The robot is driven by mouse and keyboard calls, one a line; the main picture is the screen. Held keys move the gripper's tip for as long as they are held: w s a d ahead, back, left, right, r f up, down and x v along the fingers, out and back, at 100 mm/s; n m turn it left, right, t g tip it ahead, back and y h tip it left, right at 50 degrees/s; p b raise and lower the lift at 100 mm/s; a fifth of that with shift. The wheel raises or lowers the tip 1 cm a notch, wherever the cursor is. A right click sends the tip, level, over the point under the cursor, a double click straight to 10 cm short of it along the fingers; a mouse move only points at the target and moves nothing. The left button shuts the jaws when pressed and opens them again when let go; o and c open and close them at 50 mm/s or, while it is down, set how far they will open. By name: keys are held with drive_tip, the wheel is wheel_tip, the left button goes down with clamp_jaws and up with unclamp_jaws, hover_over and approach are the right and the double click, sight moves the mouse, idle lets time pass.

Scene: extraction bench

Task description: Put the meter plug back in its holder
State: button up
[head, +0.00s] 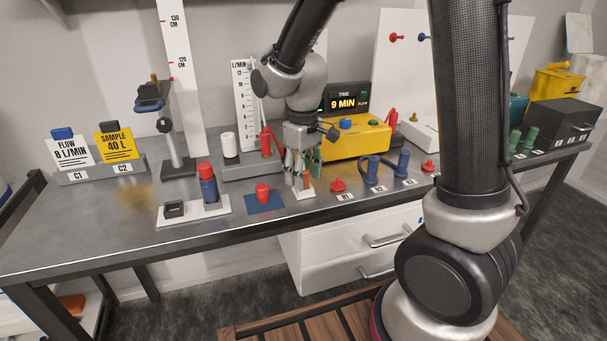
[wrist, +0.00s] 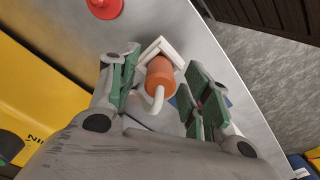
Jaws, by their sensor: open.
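An orange cylinder (wrist: 160,76), apparently the meter plug, shows between my fingers in the wrist view, with a white curved tube (wrist: 155,101) at its near end. Its far end meets a white angular holder (wrist: 158,47); how deeply it sits there is hidden. In the head view the orange piece (head: 306,180) is mostly behind my fingers, above the white holder base (head: 303,194) near the bench's front. My gripper (head: 302,172) points down around it. In the wrist view my gripper (wrist: 163,80) is open, its green-padded fingers apart on both sides of the orange cylinder.
A red plug (head: 262,192) stands on a blue mat just left of my gripper. A red-and-blue cylinder (head: 208,184) stands on a white plate further left. A yellow box (head: 357,141) is close behind right. A red knob (head: 338,185) and blue valves (head: 372,170) lie right.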

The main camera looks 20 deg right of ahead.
wheel_tip(320, 180, up, 12)
drive_tip(key=shift+f, duration=0.15)
idle(0.4)
drive_tip(key=s+d+r+m+t, duration=0.2)
drive_tip(key=s+d+m, duration=0.1)
drive_tip(key=s+d, duration=0.4)
drive_tip(key=s+d+r+m+t, duration=0.2)
drive_tip(key=s+d, duration=0.6)
drive_tip(key=s, duration=0.4)
drive_tip(key=shift+m, duration=0.5)
